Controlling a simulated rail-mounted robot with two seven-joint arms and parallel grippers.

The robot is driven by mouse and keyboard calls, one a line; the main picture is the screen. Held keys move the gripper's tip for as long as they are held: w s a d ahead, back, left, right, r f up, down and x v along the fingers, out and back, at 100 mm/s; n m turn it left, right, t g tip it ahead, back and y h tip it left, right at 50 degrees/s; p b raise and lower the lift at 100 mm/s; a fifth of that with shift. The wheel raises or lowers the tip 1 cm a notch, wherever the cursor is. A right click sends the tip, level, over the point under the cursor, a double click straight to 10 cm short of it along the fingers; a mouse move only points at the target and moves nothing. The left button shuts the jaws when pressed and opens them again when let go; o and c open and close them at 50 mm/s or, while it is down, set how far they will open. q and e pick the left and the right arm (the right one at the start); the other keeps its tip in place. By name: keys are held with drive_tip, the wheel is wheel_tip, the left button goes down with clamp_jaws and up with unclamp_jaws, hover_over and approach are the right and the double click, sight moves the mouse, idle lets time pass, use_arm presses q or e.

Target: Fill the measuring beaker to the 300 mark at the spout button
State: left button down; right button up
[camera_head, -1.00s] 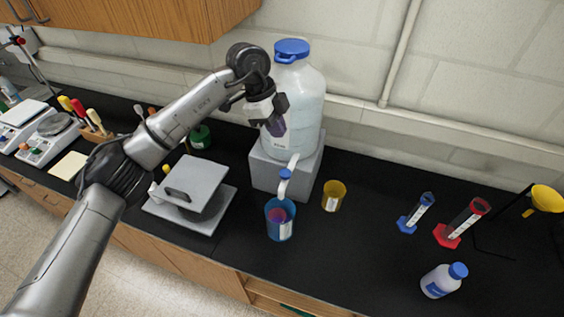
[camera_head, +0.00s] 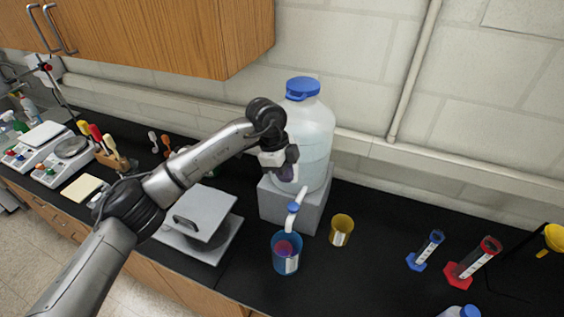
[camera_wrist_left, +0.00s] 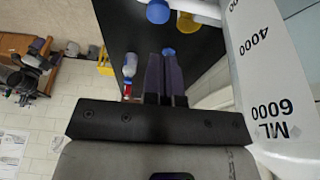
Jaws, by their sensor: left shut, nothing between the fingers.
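A large translucent jug (camera_head: 309,135) with a blue lid stands on a grey block (camera_head: 272,206). Its white spout has a blue button (camera_head: 294,207) on top; the button also shows at the top of the left wrist view (camera_wrist_left: 158,12). The blue see-through measuring beaker (camera_head: 277,260) stands below the spout, with something pink-purple inside; its level against the marks cannot be read. My left gripper (camera_head: 287,174) is shut and empty in front of the jug, above the spout button and apart from it. Its fingers show in the left wrist view (camera_wrist_left: 165,75). My right gripper is not in view.
A yellow cup (camera_head: 341,229) stands right of the beaker. A grey lidded device (camera_head: 201,213) stands left of it. Blue (camera_head: 427,249) and red (camera_head: 475,259) graduated cylinders are at the right. The black bench between cup and cylinders is clear.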

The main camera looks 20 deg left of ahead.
sight(290, 203)
use_arm(q)
drive_tip(key=x, duration=0.2)
drive_tip(key=p+x, duration=0.1)
drive_tip(key=x, duration=0.2)
drive_tip(key=a+p+x, duration=0.1)
drive_tip(key=x, duration=0.2)
drive_tip(key=shift+f, duration=0.45)
drive_tip(key=shift+f, duration=1.05)
idle(1.1)
idle(3.9)
idle(0.7)
